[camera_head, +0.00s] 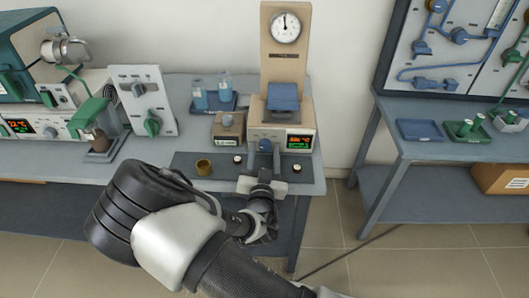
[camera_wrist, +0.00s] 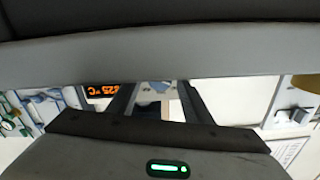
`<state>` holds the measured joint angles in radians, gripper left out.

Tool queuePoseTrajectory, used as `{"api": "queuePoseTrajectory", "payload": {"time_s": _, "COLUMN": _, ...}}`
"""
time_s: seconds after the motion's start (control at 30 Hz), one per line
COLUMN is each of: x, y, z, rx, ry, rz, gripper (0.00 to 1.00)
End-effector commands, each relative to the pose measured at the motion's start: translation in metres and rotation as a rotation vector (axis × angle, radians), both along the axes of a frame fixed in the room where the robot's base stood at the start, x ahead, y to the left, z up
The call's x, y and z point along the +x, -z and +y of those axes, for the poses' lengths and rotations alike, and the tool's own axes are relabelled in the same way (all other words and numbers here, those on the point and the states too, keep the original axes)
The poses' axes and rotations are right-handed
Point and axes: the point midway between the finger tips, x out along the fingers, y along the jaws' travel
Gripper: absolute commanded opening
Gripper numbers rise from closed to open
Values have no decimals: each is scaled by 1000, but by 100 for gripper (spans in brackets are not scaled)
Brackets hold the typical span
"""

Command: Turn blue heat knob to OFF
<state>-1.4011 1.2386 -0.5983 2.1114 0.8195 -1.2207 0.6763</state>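The blue heat knob (camera_head: 265,146) is on the front panel of a beige unit (camera_head: 309,133), left of its lit display (camera_head: 299,142). My gripper (camera_head: 264,168) is right in front of the panel, pointing at the knob and covering its lower part. In the wrist view my gripper's two dark fingers (camera_wrist: 158,103) stand apart, with a gap between them. A pale blue patch (camera_wrist: 158,87) shows in that gap, probably the knob. Contact with the knob and its exact pointer angle cannot be told.
A dial gauge (camera_head: 286,26) tops the beige column. A brown cup (camera_head: 204,167) and small round pieces lie on the dark mat (camera_head: 184,160). Another unit with a green knob (camera_head: 152,124) stands left. A second table (camera_head: 451,149) is at right, past an open floor gap.

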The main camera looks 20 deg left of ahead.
Motion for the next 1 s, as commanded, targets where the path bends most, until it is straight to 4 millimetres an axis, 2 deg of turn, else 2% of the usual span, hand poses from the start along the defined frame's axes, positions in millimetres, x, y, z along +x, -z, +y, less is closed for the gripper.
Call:
{"api": "queuePoseTrajectory", "payload": {"time_s": 0.03, "x": 0, "y": 0, "z": 0, "rx": 0, "ry": 0, "rz": 0, "gripper": 36}}
{"api": "queuePoseTrajectory", "payload": {"time_s": 0.2, "x": 0, "y": 0, "z": 0, "rx": 0, "ry": 0, "rz": 0, "gripper": 7}}
{"api": "queuePoseTrajectory", "payload": {"time_s": 0.37, "x": 0, "y": 1, "z": 0, "rx": -34, "ry": 0, "rz": -8, "gripper": 7}}
{"api": "queuePoseTrajectory", "payload": {"time_s": 0.73, "x": 0, "y": 0, "z": 0, "rx": -381, "ry": 2, "rz": -92, "gripper": 7}}
{"api": "queuePoseTrajectory", "payload": {"time_s": 1.0, "x": 0, "y": 0, "z": 0, "rx": -410, "ry": 1, "rz": -99, "gripper": 7}}
